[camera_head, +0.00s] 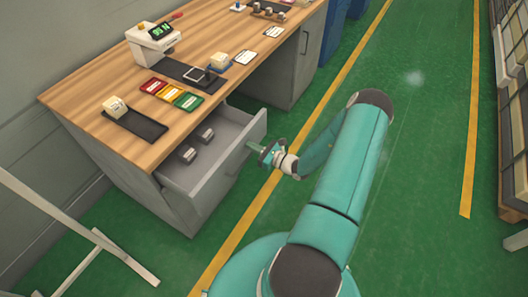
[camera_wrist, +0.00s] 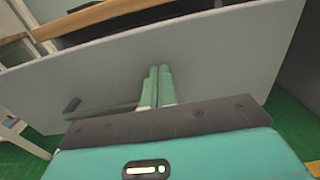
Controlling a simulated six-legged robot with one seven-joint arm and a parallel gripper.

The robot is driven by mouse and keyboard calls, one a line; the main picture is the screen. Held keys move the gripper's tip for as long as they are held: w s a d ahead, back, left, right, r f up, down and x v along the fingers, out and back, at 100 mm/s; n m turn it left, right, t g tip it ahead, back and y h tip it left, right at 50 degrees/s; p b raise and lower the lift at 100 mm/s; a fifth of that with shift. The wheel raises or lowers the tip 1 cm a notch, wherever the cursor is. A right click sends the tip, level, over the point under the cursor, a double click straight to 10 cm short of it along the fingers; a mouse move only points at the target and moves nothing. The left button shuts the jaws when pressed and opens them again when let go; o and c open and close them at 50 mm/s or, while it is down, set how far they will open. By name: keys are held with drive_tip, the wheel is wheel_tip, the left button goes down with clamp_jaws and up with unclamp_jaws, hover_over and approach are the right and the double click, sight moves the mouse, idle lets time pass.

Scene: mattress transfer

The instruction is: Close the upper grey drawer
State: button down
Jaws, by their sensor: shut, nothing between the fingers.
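The upper grey drawer (camera_head: 228,163) is pulled out from under the wooden desk and stands open in the head view, with two small dark grey items (camera_head: 197,145) inside. Its front panel fills much of the wrist view (camera_wrist: 215,60). A dark bar handle (camera_wrist: 72,104) shows on the panel at the left in the wrist view. My gripper (camera_head: 252,147) is at the outer face of the drawer front. Its fingers are together (camera_wrist: 158,72), empty, and point at the panel to the right of the handle. I cannot tell whether the fingertips touch the panel.
The wooden desk top (camera_head: 95,95) carries a white device (camera_head: 152,45), red, yellow and green boxes (camera_head: 171,94) and dark mats. A metal stand (camera_head: 85,245) is at the lower left. Green floor (camera_head: 400,150) is clear right of my arm, up to shelving (camera_head: 510,120).

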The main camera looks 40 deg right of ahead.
drive_tip(key=x, duration=1.9)
drive_tip(key=shift+w+a+f, duration=0.1)
drive_tip(key=shift+w, duration=0.25)
drive_tip(key=shift+w+a, duration=0.1)
drive_tip(key=shift+w, duration=0.15)
